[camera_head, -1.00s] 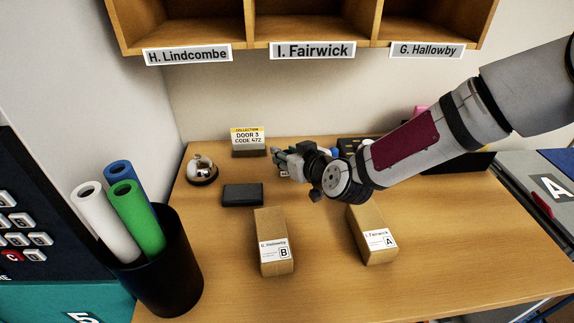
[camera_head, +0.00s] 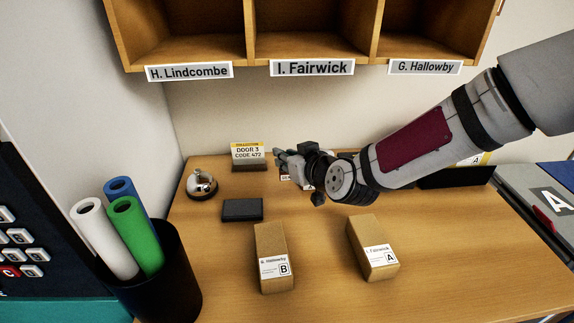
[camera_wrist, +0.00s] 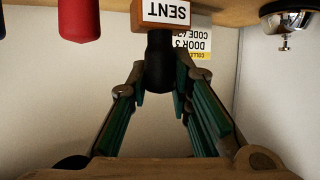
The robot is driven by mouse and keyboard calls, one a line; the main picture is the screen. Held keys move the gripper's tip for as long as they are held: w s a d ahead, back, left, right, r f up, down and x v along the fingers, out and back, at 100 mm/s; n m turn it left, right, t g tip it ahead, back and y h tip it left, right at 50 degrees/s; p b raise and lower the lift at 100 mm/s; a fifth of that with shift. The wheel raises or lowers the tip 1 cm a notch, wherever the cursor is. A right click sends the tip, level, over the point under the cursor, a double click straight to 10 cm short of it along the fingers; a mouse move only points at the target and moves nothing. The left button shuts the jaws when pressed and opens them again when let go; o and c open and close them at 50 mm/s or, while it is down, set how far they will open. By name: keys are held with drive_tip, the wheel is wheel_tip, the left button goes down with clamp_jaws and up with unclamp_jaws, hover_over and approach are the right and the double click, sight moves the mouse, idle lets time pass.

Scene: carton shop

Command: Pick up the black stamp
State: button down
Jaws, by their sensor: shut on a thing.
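The black stamp (camera_wrist: 159,48) has a dark handle and a wooden block labelled SENT, and it shows upside down in the wrist view. My gripper (camera_wrist: 160,82) has its two fingers shut on the dark handle. In the head view my gripper (camera_head: 279,156) is above the back of the desk, right of the door code sign. The stamp is mostly hidden there by my gripper and wrist.
A red handle (camera_wrist: 80,20) and a blue one (camera_wrist: 27,15) stand beside the stamp. A bell (camera_head: 202,184), a door code sign (camera_head: 248,158), a dark flat box (camera_head: 242,210) and two cartons (camera_head: 271,247) (camera_head: 369,241) are on the desk. Cubbies (camera_head: 315,30) hang above.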

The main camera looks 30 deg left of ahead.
drive_tip(key=s+d+r+p, duration=0.1)
drive_tip(key=s+d+p, duration=0.2)
drive_tip(key=s+d, duration=0.7)
drive_tip(key=shift+s, duration=1)
drive_tip(key=c, duration=2.4)
unclamp_jaws()
drive_tip(key=shift+r, duration=0.1)
